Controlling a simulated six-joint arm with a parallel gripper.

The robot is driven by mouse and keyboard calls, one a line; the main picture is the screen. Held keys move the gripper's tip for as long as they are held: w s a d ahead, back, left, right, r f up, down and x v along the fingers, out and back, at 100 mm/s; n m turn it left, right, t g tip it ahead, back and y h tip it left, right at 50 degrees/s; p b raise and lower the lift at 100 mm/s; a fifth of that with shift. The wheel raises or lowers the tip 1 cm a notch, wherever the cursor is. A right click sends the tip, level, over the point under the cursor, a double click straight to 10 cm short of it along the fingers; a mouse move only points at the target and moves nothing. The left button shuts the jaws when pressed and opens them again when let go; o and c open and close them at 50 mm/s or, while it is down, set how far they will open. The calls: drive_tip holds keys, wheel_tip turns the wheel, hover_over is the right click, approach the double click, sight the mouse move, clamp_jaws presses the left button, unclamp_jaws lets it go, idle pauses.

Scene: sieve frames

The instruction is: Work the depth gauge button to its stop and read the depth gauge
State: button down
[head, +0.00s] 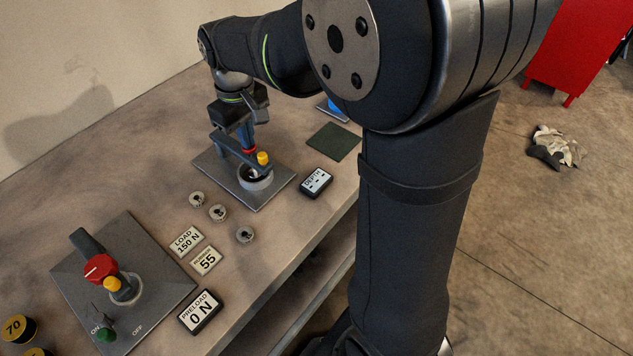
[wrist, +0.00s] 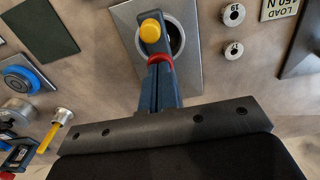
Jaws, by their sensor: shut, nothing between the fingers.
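The depth gauge stands on a grey metal plate (head: 217,181). It has a dark arm, a red part (head: 249,150), a yellow button (head: 263,158) and a round metal ring (head: 258,180) below. The yellow button (wrist: 151,30) also shows in the wrist view, with the red part (wrist: 160,58) just below it. My gripper (wrist: 163,68) is shut and empty, its fingertips at the red part; I cannot tell whether they touch it. They are short of the yellow button in the wrist view. The DEPTH display (head: 316,181) shows dashes, no readable number.
A second fixture with a red knob (head: 99,268) stands front left. Several small metal weights (head: 218,213), LOAD 150 N and 55 cards, and a PRELOAD 0 N display (head: 200,311) lie between. A dark green mat (head: 333,141) lies right of the gauge, near the bench edge.

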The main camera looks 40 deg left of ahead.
drive_tip(key=shift+f, duration=0.5)
drive_tip(key=shift+r, duration=0.1)
idle(0.5)
drive_tip(key=shift+r, duration=1.4)
drive_tip(key=shift+r, duration=1.5)
drive_tip(key=shift+r, duration=0.1)
